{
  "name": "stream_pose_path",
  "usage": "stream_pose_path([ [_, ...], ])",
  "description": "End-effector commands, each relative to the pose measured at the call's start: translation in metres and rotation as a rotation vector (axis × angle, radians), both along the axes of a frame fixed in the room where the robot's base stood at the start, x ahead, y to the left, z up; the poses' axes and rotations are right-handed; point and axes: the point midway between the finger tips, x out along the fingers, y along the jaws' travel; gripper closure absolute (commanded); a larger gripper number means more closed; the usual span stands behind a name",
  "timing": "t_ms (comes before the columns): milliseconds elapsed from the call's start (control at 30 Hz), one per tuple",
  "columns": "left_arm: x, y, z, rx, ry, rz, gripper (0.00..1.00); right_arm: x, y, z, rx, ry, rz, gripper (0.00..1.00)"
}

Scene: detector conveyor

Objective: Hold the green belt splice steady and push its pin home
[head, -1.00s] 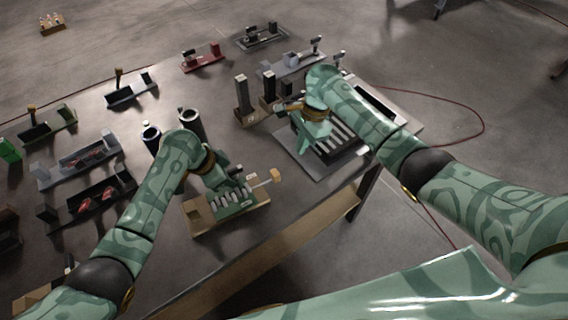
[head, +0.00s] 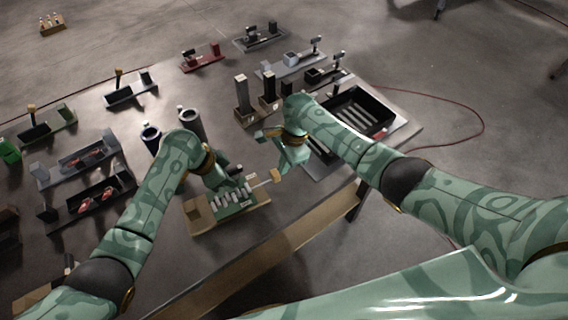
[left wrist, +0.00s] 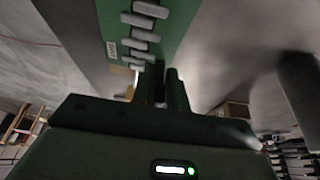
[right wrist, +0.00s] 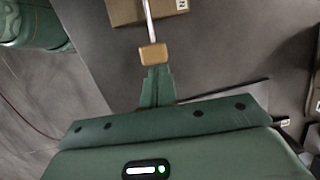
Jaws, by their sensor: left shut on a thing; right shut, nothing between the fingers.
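The green belt splice (head: 234,205), with a row of grey knuckles, sits on a tan base (head: 200,221) near the table's front edge. It also shows at the top of the left wrist view (left wrist: 172,45). My left gripper (head: 225,185) is shut on the splice at its back edge; the fingers partly hide the grip. The pin (head: 276,175) has a tan knob and a pale rod sticking out of the splice's right end. My right gripper (head: 287,170) is shut and empty by the knob. In the right wrist view its tips lie just behind the knob (right wrist: 153,54); contact is unclear.
Dark and tan upright blocks (head: 242,95) stand behind, and two cylinders (head: 190,122) stand behind my left arm. Several other fixtures fill the left and back. The table is clear between splice and upright blocks.

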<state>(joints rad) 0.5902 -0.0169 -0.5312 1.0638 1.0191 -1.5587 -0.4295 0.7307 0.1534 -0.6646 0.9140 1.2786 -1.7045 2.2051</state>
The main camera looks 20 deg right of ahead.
Motion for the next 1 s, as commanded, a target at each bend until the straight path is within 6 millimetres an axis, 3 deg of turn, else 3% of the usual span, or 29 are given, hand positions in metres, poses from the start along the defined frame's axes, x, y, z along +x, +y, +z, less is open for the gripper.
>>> stream_pose_path([
  [300,0.0,-0.001,0.001,-0.003,-0.002,0.0,1.0,-0.014,0.054,0.0,0.004,0.001,0.004,1.0],
  [400,0.0,-0.001,0.001,-0.003,-0.002,0.0,1.0,-0.017,0.063,0.0,0.004,0.001,0.002,1.0],
  [800,0.0,-0.002,0.001,-0.005,-0.002,-0.001,1.0,-0.017,0.065,0.0,0.006,0.001,0.002,1.0],
  [1000,0.0,-0.002,0.001,-0.005,-0.001,0.0,1.0,-0.011,0.042,0.0,0.002,0.001,-0.002,1.0],
])
